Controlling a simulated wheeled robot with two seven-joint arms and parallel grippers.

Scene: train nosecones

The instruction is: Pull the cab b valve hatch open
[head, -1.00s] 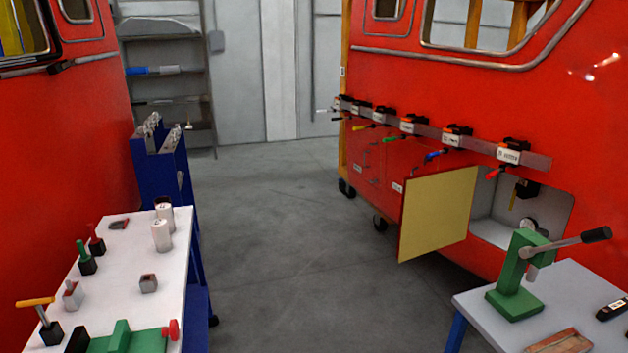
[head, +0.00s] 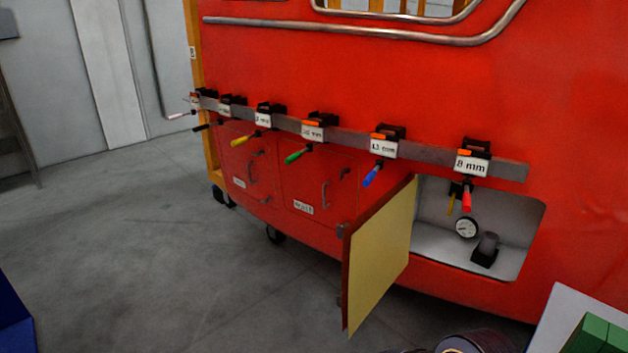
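A red cab (head: 420,80) fills the right of the head view. One hatch door (head: 382,255) on its lower side stands swung open, its yellowish inner face toward me. Behind it is a pale recess (head: 500,205) with a round gauge (head: 467,227), a dark fitting (head: 487,248) and a small yellow lever (head: 452,200). To its left are two shut red hatches, a nearer one (head: 312,180) and a farther one (head: 240,170), each with a handle and a white label too small to read surely. Neither gripper shows; a dark rounded part at the bottom edge may be my arm.
A metal rail (head: 350,138) above the hatches carries several labelled clamps with coloured handles jutting out, including an 8 mm one (head: 472,165). A table corner (head: 560,315) with a green block is at lower right.

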